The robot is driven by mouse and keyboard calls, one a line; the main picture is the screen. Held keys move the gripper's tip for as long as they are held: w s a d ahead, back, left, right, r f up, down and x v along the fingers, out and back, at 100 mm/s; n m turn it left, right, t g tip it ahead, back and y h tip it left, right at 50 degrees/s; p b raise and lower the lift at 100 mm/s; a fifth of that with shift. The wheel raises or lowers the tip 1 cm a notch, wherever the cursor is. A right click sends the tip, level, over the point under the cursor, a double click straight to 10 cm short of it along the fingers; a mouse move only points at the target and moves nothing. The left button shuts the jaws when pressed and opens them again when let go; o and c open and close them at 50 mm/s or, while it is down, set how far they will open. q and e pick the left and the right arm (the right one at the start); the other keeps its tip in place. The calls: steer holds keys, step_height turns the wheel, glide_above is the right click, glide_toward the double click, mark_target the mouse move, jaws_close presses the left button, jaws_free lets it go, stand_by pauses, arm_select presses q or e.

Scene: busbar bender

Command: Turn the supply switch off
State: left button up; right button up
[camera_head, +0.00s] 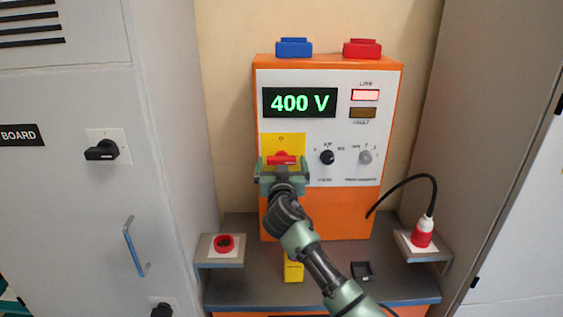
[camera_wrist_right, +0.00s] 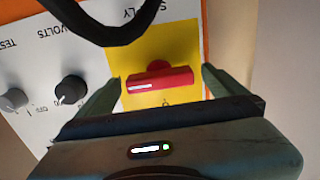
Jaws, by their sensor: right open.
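The supply switch (camera_head: 283,160) is a red rotary handle on a yellow plate, low on the left of the orange-framed panel. In the head view its handle lies about horizontal. In the right wrist view the red handle (camera_wrist_right: 158,80) lies between the two fingers, with a white mark at one end. My right gripper (camera_head: 283,166) is open in front of the switch, its fingers on either side of the handle. I cannot tell whether they touch it. The display (camera_head: 299,102) reads 400 V and the red live lamp (camera_head: 365,95) is lit. My left gripper is not in view.
A black volts knob (camera_head: 327,157) and a grey knob (camera_head: 365,157) sit right of the switch. A black cable runs to a red plug (camera_head: 423,232) on the right shelf. A red round button (camera_head: 224,243) stands on the left shelf. Grey cabinets flank the panel.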

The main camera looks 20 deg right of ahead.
steer(key=shift+w+d, duration=0.1)
steer(key=shift+w, duration=0.05)
steer(key=c, duration=1.4)
steer(key=shift+o, duration=0.2)
steer(key=shift+n, duration=0.3)
steer(key=n, duration=0.7)
steer(key=shift+n+p, duration=0.3)
steer(key=n+p, duration=0.1)
steer(key=n, duration=0.3)
steer(key=n+p, duration=0.2)
steer(key=n, duration=0.3)
steer(key=shift+n, duration=0.3)
steer(key=shift+f+p, duration=0.1)
steer(key=shift+p, duration=0.2)
